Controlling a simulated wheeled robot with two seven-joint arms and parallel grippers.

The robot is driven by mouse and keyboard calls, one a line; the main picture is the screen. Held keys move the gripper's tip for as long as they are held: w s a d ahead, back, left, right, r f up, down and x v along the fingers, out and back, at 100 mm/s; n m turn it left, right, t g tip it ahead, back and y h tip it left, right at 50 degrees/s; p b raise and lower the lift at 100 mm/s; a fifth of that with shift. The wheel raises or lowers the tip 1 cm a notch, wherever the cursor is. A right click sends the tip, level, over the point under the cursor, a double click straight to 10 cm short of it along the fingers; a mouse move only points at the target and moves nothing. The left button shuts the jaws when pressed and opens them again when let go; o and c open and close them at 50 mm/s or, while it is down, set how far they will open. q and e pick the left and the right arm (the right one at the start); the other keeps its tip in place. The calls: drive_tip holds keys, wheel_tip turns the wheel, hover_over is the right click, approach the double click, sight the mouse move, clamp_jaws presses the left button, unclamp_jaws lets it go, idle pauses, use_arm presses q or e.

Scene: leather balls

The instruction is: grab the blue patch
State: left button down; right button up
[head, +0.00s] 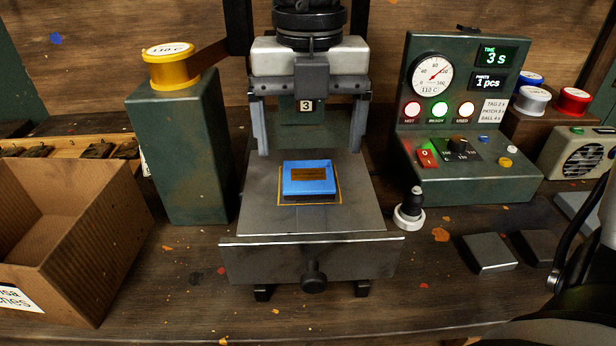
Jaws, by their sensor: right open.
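The blue patch (309,177) lies flat on the metal bed of the press (345,222), inside a thin yellow outline. A brown-gold strip with faint marking lies across its top, and a dark layer shows under its front edge. The raised press head (308,70) is above and behind it, with a gap between. My right gripper (566,285) is at the lower right edge, partly cut off, well to the right of the patch and apart from it. It is open, and nothing shows in it. My left gripper is not in view.
A green post with a gold ribbon spool (170,66) and a cardboard box (62,232) stand left. Dark flat blocks (487,253) lie near my right gripper.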

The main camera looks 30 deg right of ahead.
sight(309, 184)
wheel_tip(309, 184, down, 6)
drive_tip(key=shift+f+p, duration=0.25)
drive_tip(key=shift+p, duration=0.1)
drive_tip(key=shift+c, duration=0.3)
drive_tip(key=c, duration=1)
